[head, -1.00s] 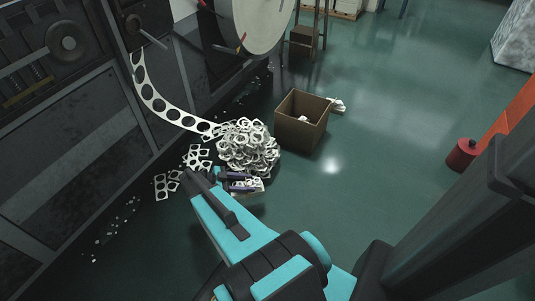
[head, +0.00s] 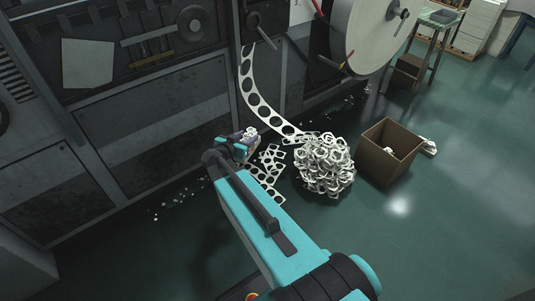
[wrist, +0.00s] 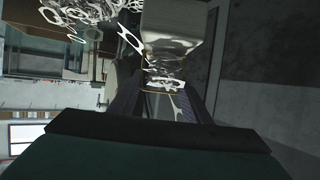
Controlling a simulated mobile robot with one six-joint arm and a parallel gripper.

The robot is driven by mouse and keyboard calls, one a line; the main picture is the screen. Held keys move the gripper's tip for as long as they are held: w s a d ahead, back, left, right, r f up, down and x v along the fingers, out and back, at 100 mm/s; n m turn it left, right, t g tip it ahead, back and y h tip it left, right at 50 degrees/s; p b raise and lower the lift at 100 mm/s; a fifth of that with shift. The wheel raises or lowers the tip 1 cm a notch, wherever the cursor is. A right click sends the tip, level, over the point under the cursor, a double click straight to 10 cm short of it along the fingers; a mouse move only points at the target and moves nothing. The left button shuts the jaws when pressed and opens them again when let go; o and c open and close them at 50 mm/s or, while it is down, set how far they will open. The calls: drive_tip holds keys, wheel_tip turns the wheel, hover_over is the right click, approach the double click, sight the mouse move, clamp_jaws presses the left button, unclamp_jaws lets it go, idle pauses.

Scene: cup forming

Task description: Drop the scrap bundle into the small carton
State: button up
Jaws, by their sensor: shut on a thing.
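My gripper (head: 238,147) is shut on a small bundle of pale punched scrap (head: 250,133), left of the scrap heap and in front of the dark machine. In the wrist view the bundle (wrist: 165,72) sits between the two dark fingers (wrist: 158,100), with loose rings and strips showing. The small carton (head: 372,158) is an open brown box on the floor to the right, beyond the heap. A little white piece (head: 391,151) shows inside it. My gripper is well apart from the carton.
A heap of ring-shaped scrap (head: 324,166) lies between my gripper and the carton. A punched strip (head: 257,97) hangs from the machine (head: 120,130) to the floor. Loose flat scraps (head: 268,172) lie left of the heap. Floor right of the carton is mostly clear.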

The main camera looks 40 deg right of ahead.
drive_tip(key=w+a+r+n+t+y, duration=0.2)
drive_tip(key=w+a+r+n+y, duration=0.1)
drive_tip(key=a+r, duration=0.5)
drive_tip(key=w+a+r+n+t+y, duration=0.2)
drive_tip(key=a+r+n+y, duration=0.3)
drive_tip(key=r, duration=0.9)
drive_tip(key=w+a+r+n+t+y, duration=0.2)
drive_tip(key=w+a+r+n+y, duration=0.1)
drive_tip(key=a+r, duration=0.7)
drive_tip(key=shift+w+a+r+n+t+y, duration=0.4)
drive_tip(key=shift+w+a+n, duration=0.1)
drive_tip(key=shift+w+a, duration=0.55)
